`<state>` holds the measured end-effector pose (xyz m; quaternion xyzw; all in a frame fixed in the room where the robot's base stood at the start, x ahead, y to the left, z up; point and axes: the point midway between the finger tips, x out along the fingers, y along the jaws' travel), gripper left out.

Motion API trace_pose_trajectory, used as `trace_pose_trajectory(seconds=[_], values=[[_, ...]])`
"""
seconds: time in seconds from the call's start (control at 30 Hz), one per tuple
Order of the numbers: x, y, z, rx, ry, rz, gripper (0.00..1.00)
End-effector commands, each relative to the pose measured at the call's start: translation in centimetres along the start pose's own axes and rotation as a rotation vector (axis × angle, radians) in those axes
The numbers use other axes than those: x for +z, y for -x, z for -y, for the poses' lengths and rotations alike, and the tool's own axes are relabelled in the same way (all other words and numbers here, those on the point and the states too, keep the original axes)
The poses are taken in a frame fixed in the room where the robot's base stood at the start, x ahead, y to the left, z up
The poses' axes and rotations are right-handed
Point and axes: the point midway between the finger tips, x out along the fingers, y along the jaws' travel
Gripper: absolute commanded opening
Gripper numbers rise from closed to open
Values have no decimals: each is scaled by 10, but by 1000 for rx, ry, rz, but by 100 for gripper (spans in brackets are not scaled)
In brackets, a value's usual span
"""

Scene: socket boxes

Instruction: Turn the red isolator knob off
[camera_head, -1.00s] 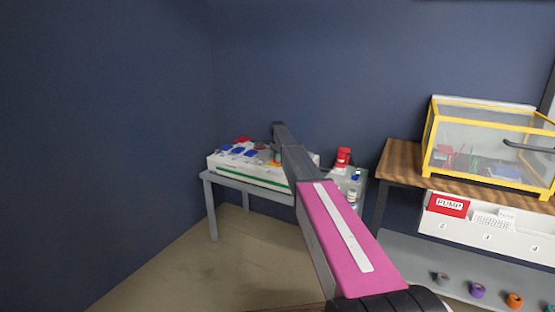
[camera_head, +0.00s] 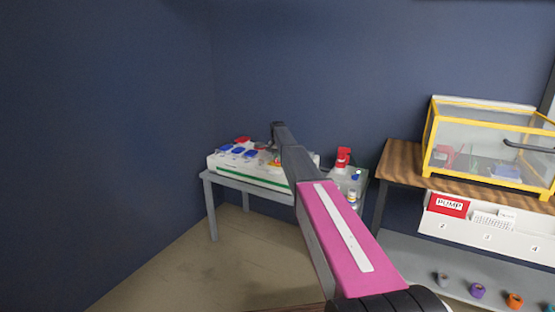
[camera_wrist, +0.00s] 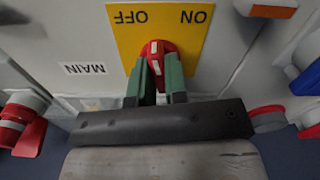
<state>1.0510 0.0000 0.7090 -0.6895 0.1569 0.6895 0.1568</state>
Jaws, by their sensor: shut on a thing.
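The red isolator knob (camera_wrist: 160,56) sits on a yellow plate (camera_wrist: 192,50) in the wrist view, with the words OFF and ON upside down at the picture's upper left and upper right. A white mark runs along the knob's grip, roughly upright in the picture between the two words. My gripper (camera_wrist: 158,80) has its green fingers on both sides of the knob and is shut on it. In the head view my arm hides most of the gripper and the knob; a little yellow shows on the white socket box (camera_head: 240,174).
The box stands on a grey table (camera_head: 207,188) against the blue wall. Red connectors (camera_wrist: 20,120) lie at the wrist view's left, blue and red ones (camera_wrist: 308,80) at its right. A red-topped bottle (camera_head: 343,157) and a yellow-framed case (camera_head: 490,145) stand to the right.

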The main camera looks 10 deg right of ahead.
Motion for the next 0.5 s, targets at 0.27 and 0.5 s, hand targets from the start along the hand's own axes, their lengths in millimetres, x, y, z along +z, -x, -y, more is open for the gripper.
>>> trace_pose_trajectory(seconds=[0.27, 0.5], values=[[0, 0, 0, 0, 257, 0, 0], [0, 0, 0, 0, 441, 0, 0]])
